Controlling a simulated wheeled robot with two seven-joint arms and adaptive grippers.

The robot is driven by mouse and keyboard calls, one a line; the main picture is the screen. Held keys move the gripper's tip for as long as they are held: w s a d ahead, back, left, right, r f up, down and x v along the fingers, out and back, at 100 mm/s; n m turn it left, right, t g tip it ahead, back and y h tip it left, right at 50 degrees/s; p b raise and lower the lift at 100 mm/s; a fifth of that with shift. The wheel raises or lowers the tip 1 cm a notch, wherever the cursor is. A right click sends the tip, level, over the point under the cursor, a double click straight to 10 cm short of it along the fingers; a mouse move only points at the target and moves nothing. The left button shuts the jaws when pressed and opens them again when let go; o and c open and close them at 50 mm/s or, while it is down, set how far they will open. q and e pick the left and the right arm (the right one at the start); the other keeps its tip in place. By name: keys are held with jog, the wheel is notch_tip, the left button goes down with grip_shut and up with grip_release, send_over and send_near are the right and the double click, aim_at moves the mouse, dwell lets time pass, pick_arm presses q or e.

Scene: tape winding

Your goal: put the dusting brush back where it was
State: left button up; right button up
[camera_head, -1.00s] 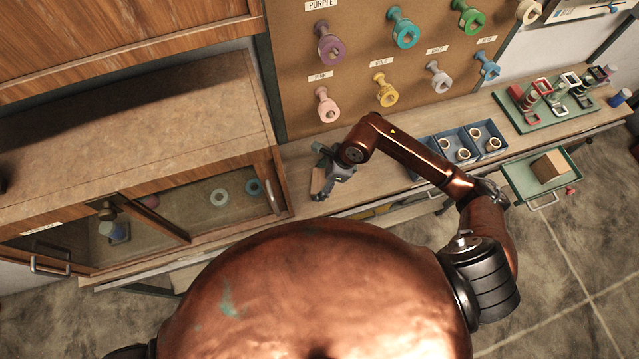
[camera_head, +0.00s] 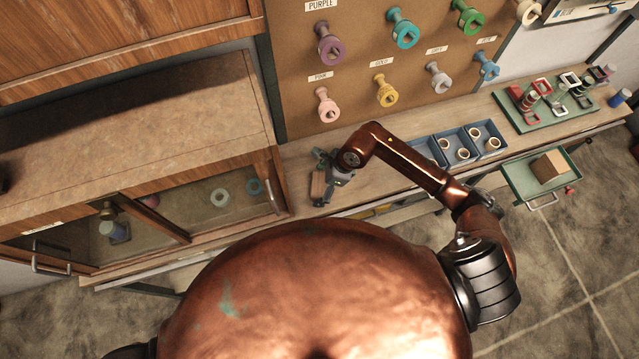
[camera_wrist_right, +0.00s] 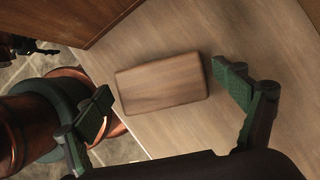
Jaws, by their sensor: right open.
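A plain wooden block (camera_wrist_right: 162,86), which looks like the back of the dusting brush, lies flat on the wooden bench. No bristles show. In the head view the block (camera_head: 318,188) is at the bench's left end, beside the cabinet, partly covered by my right gripper (camera_head: 330,172). In the right wrist view my right gripper (camera_wrist_right: 163,82) is open and empty. Its two green-padded fingers are apart, one on either side of the block in the picture; I see no contact. My left gripper is not in view.
The glass-fronted cabinet (camera_head: 160,120) stands left of the block. A pegboard (camera_head: 355,55) with coloured spools rises behind the bench. Blue trays with rolls (camera_head: 490,145), a green rack (camera_head: 560,108) and a green tray with a box (camera_head: 520,185) are to the right.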

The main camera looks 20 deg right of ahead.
jog(key=v, duration=1.2)
jog(key=shift+s+a+r, duration=0.1)
jog(key=shift+a, duration=0.05)
